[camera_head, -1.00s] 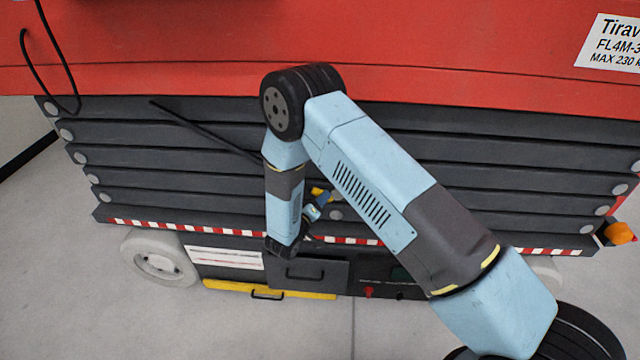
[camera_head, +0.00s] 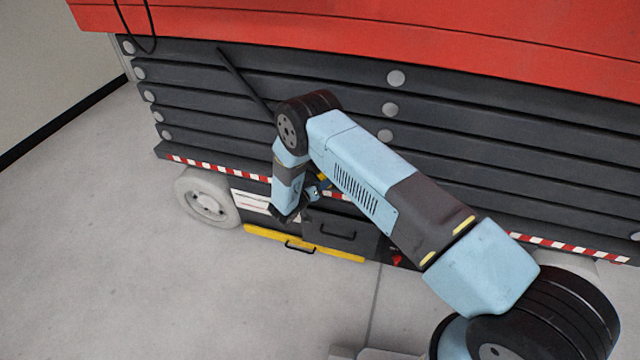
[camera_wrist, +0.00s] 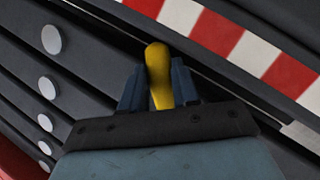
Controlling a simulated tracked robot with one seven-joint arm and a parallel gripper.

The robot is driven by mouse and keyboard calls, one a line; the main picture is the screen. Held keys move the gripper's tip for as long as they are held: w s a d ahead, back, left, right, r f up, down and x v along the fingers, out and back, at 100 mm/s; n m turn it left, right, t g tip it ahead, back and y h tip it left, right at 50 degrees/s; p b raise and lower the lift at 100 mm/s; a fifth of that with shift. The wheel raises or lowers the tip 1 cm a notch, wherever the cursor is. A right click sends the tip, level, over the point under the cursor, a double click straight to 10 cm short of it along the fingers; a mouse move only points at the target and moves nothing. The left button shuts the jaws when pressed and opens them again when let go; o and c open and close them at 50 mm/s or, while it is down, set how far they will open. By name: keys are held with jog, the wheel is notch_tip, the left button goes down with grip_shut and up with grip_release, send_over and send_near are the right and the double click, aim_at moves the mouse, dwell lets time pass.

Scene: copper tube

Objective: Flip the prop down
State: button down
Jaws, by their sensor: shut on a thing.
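The prop is a thin black bar (camera_head: 243,78) slanting across the dark folded layers of the red lift in the head view. Its upper left end is free, and its lower part passes behind my arm. A yellow handle (camera_wrist: 158,58) sits between the two dark blue fingers of my gripper (camera_wrist: 159,84) in the wrist view. The gripper is shut on it, with the handle's rounded tip beyond the fingers. In the head view my gripper (camera_head: 315,188) is small and partly hidden, with a bit of yellow beside it. The join between handle and bar is hidden.
The red platform (camera_head: 400,35) hangs above the layers (camera_head: 470,145). A red and white striped edge (camera_head: 560,250) runs below them. Floor is clear at left.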

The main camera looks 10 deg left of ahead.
jog(key=shift+w+a+r, duration=0.3)
jog(key=c, duration=1.1)
grip_release()
jog(key=shift+f, duration=0.1)
jog(key=shift+s, duration=0.15)
jog(key=v, duration=1.3)
jog(key=shift+s, duration=0.3)
jog(key=shift+a, duration=0.1)
